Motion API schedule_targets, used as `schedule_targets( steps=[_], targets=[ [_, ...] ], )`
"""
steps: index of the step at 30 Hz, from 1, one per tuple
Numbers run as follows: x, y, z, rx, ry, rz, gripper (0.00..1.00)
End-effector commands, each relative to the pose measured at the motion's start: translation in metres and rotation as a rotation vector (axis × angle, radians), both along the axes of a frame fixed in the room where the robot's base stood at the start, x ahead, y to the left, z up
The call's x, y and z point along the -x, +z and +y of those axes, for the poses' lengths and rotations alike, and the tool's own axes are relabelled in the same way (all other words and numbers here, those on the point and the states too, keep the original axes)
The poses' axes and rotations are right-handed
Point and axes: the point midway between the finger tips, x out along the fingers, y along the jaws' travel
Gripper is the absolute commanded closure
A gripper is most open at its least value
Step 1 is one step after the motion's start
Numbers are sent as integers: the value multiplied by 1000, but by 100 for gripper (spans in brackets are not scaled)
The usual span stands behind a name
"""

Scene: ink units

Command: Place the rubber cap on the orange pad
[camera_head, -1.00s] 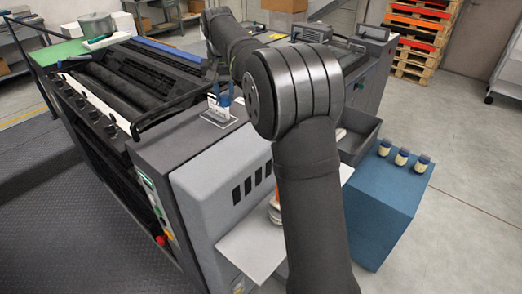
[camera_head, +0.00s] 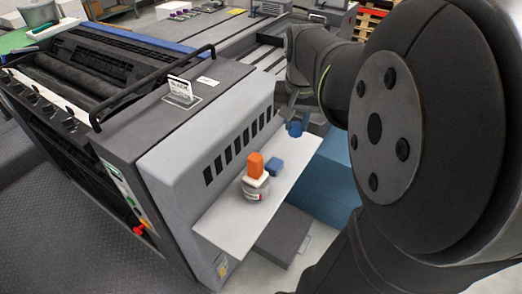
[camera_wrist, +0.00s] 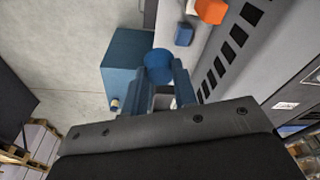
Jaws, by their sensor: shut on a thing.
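A round blue thing, which looks like the rubber cap (camera_wrist: 158,65), sits between the blue fingertips of my gripper (camera_wrist: 160,82) in the wrist view. My gripper is shut on it. In the head view my gripper (camera_head: 294,122) hangs near the right end of the pale shelf, with blue at its tips; finger and cap are hard to tell apart there. The orange pad (camera_head: 256,165) appears as an orange block above a white and grey round item on the shelf, left of my gripper. It also shows at the top of the wrist view (camera_wrist: 211,10).
A blue block (camera_head: 277,167) stands beside the orange pad on the pale shelf (camera_head: 225,222). The grey machine wall with slots rises behind the shelf. A dark tray (camera_head: 283,236) lies under the shelf.

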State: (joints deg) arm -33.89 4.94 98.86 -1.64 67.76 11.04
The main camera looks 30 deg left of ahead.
Motion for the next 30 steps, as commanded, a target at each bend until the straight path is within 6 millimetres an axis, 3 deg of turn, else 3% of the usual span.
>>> schedule_targets(
  steps=[2, 5, 19, 25, 30],
  targets=[
    [3, -3, -7, 0, -10, 0, 96],
    [7, -10, -1, 1, -11, 2, 96],
    [29, -67, 92, 1, -10, 2, 96],
    [32, -77, 104, 0, -14, 1, 96],
    [32, -102, 103, 2, -14, 3, 96]
  ],
)
